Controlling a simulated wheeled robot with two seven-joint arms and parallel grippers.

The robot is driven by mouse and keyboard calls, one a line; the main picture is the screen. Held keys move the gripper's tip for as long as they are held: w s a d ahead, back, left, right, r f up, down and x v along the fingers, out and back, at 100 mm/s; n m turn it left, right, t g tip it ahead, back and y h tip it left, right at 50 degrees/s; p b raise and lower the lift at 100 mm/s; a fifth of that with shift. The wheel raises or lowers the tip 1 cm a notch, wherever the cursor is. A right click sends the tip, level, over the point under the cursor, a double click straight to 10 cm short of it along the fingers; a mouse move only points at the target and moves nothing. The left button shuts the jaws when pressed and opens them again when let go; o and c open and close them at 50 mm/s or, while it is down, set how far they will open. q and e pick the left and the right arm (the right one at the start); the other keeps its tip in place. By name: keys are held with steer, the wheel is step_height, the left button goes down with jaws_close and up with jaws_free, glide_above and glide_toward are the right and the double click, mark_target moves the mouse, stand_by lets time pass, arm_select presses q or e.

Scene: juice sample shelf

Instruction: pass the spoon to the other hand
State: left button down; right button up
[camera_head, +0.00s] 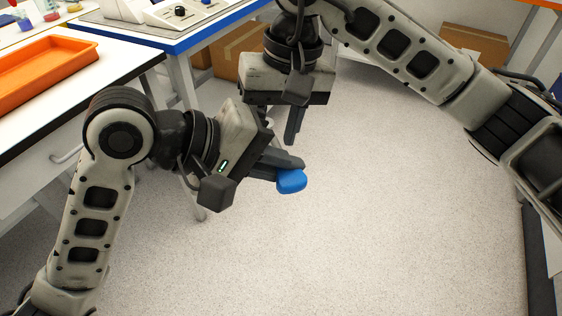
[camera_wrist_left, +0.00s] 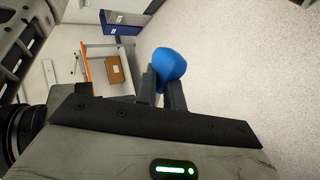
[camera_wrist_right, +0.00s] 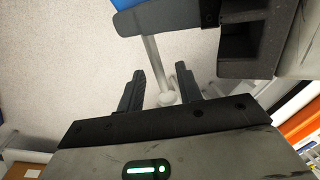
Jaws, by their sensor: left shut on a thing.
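The spoon shows as a rounded blue piece (camera_head: 291,181) at the tips of my left gripper (camera_head: 284,168), over the floor in the head view. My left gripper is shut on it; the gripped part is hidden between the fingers. In the left wrist view the blue spoon (camera_wrist_left: 170,63) sticks out beyond the fingertips. My right gripper (camera_head: 292,132) is above and behind the left one, fingers pointing down. In the right wrist view its fingers (camera_wrist_right: 160,82) are apart and empty. The blue spoon (camera_wrist_right: 128,4) is cut off at that view's top edge, beside a left finger.
A white table with an orange tray (camera_head: 42,72) is at the left. A blue-edged table (camera_head: 190,38) with equipment stands behind. Cardboard boxes (camera_head: 238,52) lie at the back. The floor (camera_head: 400,210) to the right of the grippers is clear.

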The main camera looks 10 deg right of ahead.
step_height(320, 180, up, 12)
steer(key=d+f, duration=0.1)
steer(key=d, duration=0.1)
steer(key=s+a+r+m+g+y, duration=0.25)
steer(key=a+m+y, duration=0.2)
steer(key=y, duration=0.35)
steer(key=s+a+r+m+g+y, duration=0.1)
steer(key=a+r+m+g+y, duration=0.1)
steer(key=a+m+g+y, duration=0.35)
steer(key=w+d+f+n+t+h, duration=0.35)
steer(key=d+f+n+t, duration=0.35)
steer(key=f+n+t, duration=0.45)
steer(key=w+d+f+n+t+h, duration=0.2)
steer(key=w+d+f+n+t, duration=0.35)
steer(key=n+t, duration=0.95)
steer(key=s+d+f+m+g+h, duration=0.3)
steer(key=s+f+m, duration=0.5)
steer(key=f, duration=0.4)
steer(key=s+d+f+m+g+h, duration=0.3)
steer(key=s+f+m, duration=0.5)
steer(key=f, duration=0.5)
steer(key=shift+s+d+g+h, duration=0.15)
steer(key=shift+s+g+h, duration=0.25)
steer(key=shift+s+g, duration=0.3)
